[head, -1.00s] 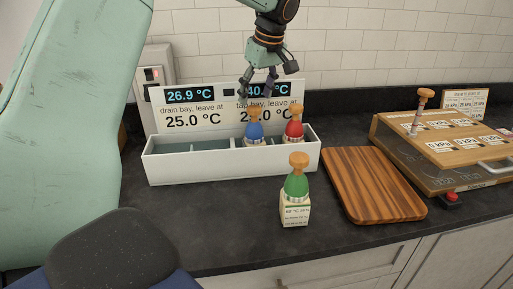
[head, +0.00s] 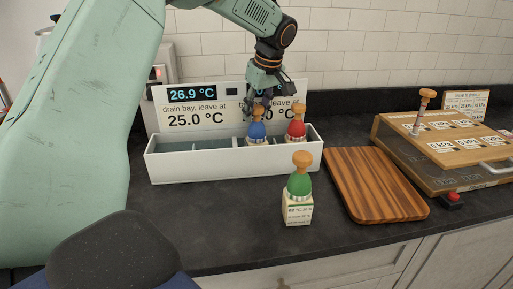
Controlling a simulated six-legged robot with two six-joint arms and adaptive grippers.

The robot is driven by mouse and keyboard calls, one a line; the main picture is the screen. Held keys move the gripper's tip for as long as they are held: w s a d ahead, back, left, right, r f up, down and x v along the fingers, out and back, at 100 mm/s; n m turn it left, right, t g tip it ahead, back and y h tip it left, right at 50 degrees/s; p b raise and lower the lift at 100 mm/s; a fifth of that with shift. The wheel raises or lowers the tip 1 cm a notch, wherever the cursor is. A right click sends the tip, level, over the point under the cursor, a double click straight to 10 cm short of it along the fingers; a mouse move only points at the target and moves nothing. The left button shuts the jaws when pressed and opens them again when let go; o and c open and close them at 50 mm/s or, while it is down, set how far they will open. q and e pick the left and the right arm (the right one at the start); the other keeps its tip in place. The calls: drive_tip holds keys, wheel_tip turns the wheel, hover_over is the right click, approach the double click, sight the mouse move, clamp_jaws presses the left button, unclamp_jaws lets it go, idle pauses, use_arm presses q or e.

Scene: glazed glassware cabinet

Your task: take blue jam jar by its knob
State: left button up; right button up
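The blue jam jar (head: 257,130) stands in the right part of a white trough (head: 230,164), its lower part hidden by the front wall. Its orange knob (head: 257,114) points up. My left gripper (head: 259,106) comes down from above, fingers pointing down on either side of the knob's top. The fingers look spread; a grip on the knob does not show. My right gripper is not in view.
A red-topped jar (head: 296,129) stands close right of the blue one in the trough. A green-topped jar (head: 298,187) stands on the counter in front. A display panel (head: 195,108) rises behind the trough. A striped wooden board (head: 374,184) and a wooden case (head: 445,145) lie right.

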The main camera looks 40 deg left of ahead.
use_arm(q)
drive_tip(key=shift+w+d, duration=0.1)
drive_tip(key=shift+w, duration=0.05)
drive_tip(key=c, duration=0.3)
clamp_jaws()
drive_tip(key=shift+r, duration=0.15)
